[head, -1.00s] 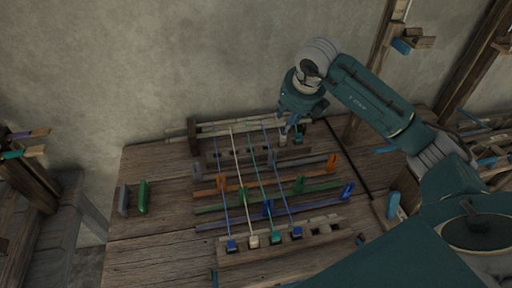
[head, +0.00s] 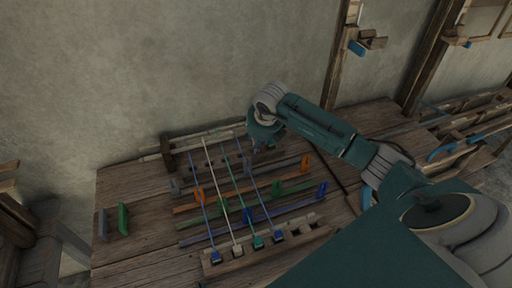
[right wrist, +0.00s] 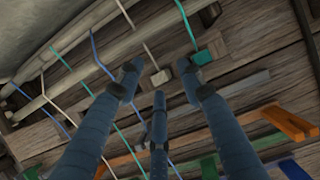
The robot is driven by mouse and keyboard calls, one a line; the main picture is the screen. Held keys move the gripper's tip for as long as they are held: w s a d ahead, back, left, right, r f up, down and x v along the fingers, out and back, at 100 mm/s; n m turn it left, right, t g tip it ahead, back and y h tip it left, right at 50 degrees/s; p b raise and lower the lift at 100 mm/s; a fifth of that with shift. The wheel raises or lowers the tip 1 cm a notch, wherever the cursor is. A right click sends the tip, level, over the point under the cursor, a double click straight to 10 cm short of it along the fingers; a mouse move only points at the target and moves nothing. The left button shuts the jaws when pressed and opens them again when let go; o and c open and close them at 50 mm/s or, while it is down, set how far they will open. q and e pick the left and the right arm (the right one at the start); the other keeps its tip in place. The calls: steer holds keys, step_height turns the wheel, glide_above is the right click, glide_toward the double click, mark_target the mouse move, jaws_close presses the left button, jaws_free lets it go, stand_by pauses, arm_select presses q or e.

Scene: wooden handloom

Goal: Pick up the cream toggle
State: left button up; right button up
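A cream toggle (right wrist: 160,78) hangs at the end of a cream cord in the right wrist view, beside a teal toggle (right wrist: 202,58) on a teal cord. My right gripper (right wrist: 158,82) has its three fingers spread apart. Their tips appear around the cream toggle, with no clear contact. In the head view my right gripper (head: 262,142) is at the back of the loom, and that toggle is hidden or too small there. Another cream toggle (head: 237,250) sits in the slotted front rack (head: 306,226), between blue and teal ones. My left gripper is out of view.
Blue, cream and teal cords run across orange, green and blue bars (head: 292,211). Grey and green blocks (head: 123,219) lie at the table's left. The wooden tabletop (head: 140,258) is bare at front left. A wall stands behind.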

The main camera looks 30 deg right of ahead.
steer(key=c, duration=0.8)
steer(key=shift+r, duration=0.1)
